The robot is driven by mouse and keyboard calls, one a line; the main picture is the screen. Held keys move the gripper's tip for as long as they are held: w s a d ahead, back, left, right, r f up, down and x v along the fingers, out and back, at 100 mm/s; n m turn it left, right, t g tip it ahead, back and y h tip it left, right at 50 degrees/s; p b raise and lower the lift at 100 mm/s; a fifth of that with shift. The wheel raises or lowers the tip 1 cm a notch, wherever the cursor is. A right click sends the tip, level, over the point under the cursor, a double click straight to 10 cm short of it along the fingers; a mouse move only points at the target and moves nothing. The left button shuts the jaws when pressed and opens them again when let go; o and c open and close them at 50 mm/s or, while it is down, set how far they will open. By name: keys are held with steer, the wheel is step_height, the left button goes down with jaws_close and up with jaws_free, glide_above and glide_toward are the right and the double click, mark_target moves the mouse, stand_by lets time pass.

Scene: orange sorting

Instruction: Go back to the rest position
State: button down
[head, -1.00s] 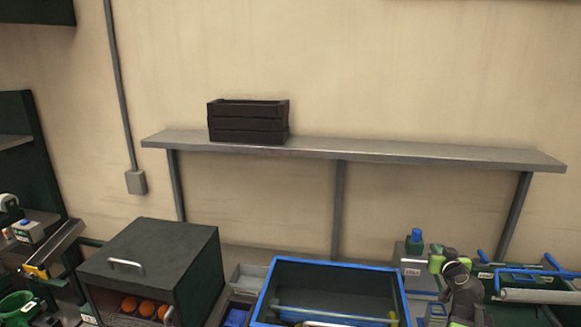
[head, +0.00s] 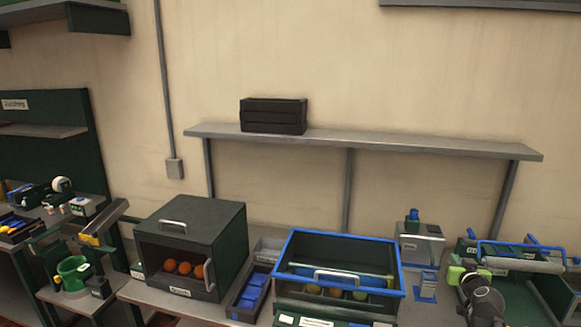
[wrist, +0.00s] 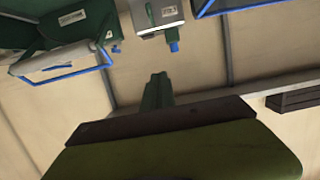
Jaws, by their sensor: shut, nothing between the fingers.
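My gripper (wrist: 157,88) shows in the wrist view as dark green fingers pressed together beyond a broad olive and dark body. Nothing is between them. In the head view my grey and lime arm is at the lower right, in front of the green rack; its fingertips are hard to make out there. Oranges (head: 184,268) sit in a row inside the dark green box (head: 205,218) with an open front. A blue-rimmed bin (head: 345,237) holds several round fruits, partly hidden behind its front handle.
A black crate (head: 273,116) stands on the wall shelf (head: 400,146). A grey unit with a blue-capped bottle (head: 412,222) stands right of the bin. A green rack with a blue-handled frame (head: 515,262) is at the far right. A green ring holder (head: 72,273) is at the left.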

steer(key=s+a+f+n+g+y, duration=0.15)
steer(key=a+f, duration=0.25)
steer(key=a, duration=0.4)
steer(key=a+f+n+g+y, duration=0.1)
steer(key=a+f+g+y, duration=0.25)
steer(key=a, duration=0.35)
steer(key=s+a+f+n+g+y, duration=0.1)
steer(key=a+f, duration=0.3)
steer(key=a, duration=0.4)
steer(key=s+a+f+g+h, duration=0.1)
steer(key=s+a+f+g, duration=0.2)
steer(key=s, duration=0.4)
steer(key=s+a+f+g+h, duration=0.1)
steer(key=s+a+f+g, duration=0.3)
steer(key=s+a, duration=0.3)
steer(key=shift+s+a+f+m+g+b, duration=0.2)
steer(key=shift+s+a+m+g+b, duration=0.25)
steer(key=shift+g, duration=0.45)
steer(key=shift+w+d, duration=0.1)
